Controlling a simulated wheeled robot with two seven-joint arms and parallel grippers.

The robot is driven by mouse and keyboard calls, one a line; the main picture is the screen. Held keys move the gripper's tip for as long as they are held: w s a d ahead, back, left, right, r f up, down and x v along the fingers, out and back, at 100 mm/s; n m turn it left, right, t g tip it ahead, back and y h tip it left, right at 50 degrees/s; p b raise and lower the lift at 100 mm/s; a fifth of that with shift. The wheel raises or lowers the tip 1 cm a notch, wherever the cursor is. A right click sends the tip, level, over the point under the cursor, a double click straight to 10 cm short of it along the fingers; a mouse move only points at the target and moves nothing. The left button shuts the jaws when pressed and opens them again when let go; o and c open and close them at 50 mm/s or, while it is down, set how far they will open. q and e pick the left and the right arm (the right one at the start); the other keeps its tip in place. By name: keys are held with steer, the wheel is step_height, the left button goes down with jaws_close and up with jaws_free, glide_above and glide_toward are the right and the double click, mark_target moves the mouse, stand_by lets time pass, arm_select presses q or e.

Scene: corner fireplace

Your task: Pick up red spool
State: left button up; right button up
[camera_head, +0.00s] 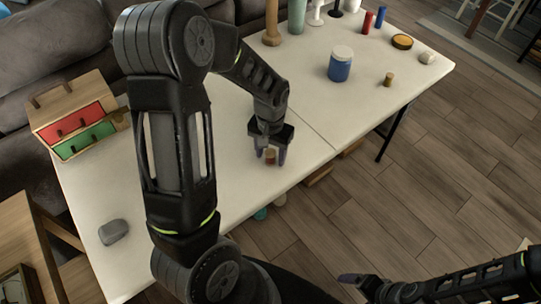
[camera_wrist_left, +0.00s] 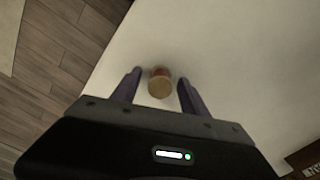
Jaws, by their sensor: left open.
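The red spool (camera_head: 270,155), red with a tan wooden end, stands on the white table near its front edge. In the left wrist view the spool (camera_wrist_left: 160,83) shows its round tan end toward the camera, with a red rim behind it. My left gripper (camera_head: 270,160) is open, pointing down over the spool, with one finger on each side of it. In the left wrist view the left gripper (camera_wrist_left: 159,85) shows gaps between the spool and both fingers. My right arm shows at the lower right; its gripper (camera_head: 362,281) is only partly visible, and its opening is unclear.
The white table (camera_head: 235,195) is clear around the spool. A blue jar (camera_head: 340,65), a small tan spool (camera_head: 388,79) and several other items stand toward the back right. A wooden box with red and green drawers (camera_head: 75,125) and a grey object (camera_head: 113,232) are at left.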

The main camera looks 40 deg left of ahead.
arm_select(q)
steer(key=shift+c, duration=0.3)
jaws_close()
stand_by(0.6)
